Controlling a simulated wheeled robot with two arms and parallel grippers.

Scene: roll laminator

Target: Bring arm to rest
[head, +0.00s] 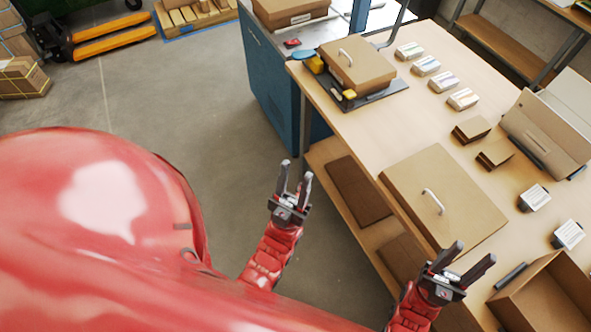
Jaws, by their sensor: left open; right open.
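My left gripper (294,179) is open and empty, pointing up the picture over the floor, left of the workbench (330,112). My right gripper (468,261) is open and empty, above the bench's near part. It is between a flat brown box with a white handle (440,185) and an open cardboard box (545,300). Both red arms come in from the bottom of the picture. A second brown handled box (357,68) sits on a dark base at the bench's far left. I cannot make out a roll laminator for certain.
Several small labelled packs (427,66) stand in a row on the bench. A beige unit (545,130) is at the right. A lower shelf (335,150) holds brown boards. A blue cabinet (272,85) stands behind.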

